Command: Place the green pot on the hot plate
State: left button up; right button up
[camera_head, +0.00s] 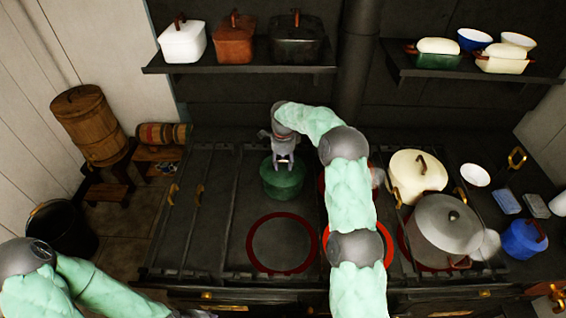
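The green pot (283,184) is on the rear part of the black stove, left of my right arm. My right gripper (284,161) is directly over the pot and points down at its top. Its fingertips are at or just above the pot's top; whether they are closed on a handle is too small to tell. A hot plate (254,263) with a red ring lies bare in front of the pot. Other red-ringed plates are partly hidden by my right arm and the cookware.
A grey lidded pot (445,228) and a cream lidded pot (417,175) stand on the right of the stove. A blue pot (524,240) is farther right. Shelves (240,69) with cookware hang behind. The stove's left part is clear.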

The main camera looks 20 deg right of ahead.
notch_tip(320, 180, up, 12)
jog(key=p, duration=0.1)
dwell(0.5)
